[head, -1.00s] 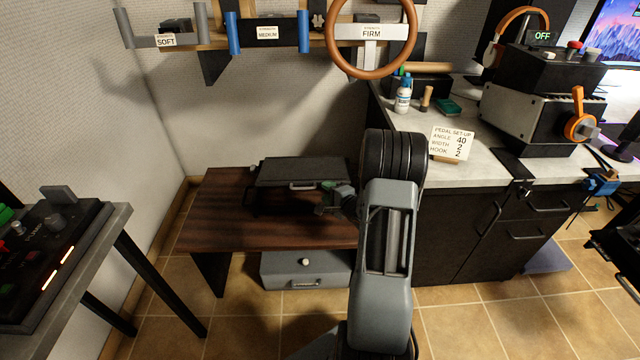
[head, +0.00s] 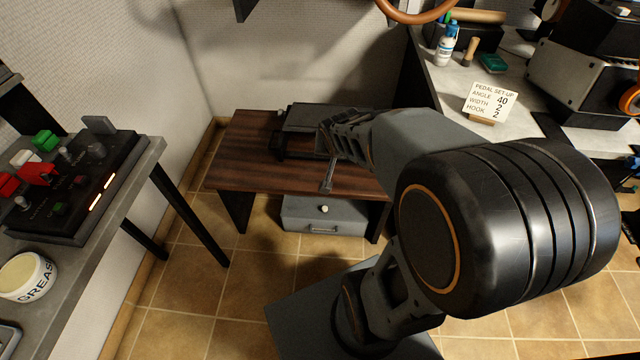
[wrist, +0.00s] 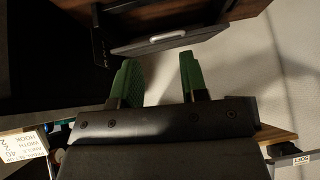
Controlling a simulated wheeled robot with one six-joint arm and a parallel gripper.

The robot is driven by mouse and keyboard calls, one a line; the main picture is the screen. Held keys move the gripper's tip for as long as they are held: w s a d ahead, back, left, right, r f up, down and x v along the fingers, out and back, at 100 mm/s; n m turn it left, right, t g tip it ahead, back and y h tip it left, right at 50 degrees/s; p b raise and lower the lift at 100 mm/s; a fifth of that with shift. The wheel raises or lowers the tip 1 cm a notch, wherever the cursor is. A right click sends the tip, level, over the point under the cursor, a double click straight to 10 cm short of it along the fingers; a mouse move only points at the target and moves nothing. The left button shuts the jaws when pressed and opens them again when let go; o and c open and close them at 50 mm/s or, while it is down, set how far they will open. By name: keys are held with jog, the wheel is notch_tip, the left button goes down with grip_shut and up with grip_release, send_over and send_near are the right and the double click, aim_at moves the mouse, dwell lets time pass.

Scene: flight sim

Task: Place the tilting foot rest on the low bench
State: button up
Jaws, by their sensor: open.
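The tilting foot rest (head: 315,118) is a dark flat-topped slab on the low wooden bench (head: 245,150) by the back wall. My forearm and gripper hide its right part in the head view. In the wrist view the foot rest's front edge (wrist: 140,47) and its pale handle (wrist: 168,36) lie just beyond my fingertips. My gripper (wrist: 158,72) is open, its two green fingers apart with nothing between them. In the head view my gripper (head: 328,165) is at the front of the foot rest, above the bench's front part.
A grey drawer box (head: 322,213) stands on the floor under the bench. A side table with a control panel (head: 75,175) and a grease tub (head: 28,277) is at left. A counter with a pedal set-up card (head: 491,101) is at right.

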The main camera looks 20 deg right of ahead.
jog(key=s+a+r+n+g+y, duration=0.2)
jog(key=s+a+n, duration=0.3)
jog(key=s+a, duration=0.3)
jog(key=s+g, duration=0.1)
jog(key=s, duration=0.1)
jog(key=shift+s+a+r+n+g, duration=0.2)
jog(key=shift+s+a+n+g, duration=0.1)
jog(key=shift+a+n, duration=0.1)
jog(key=shift+r, duration=0.1)
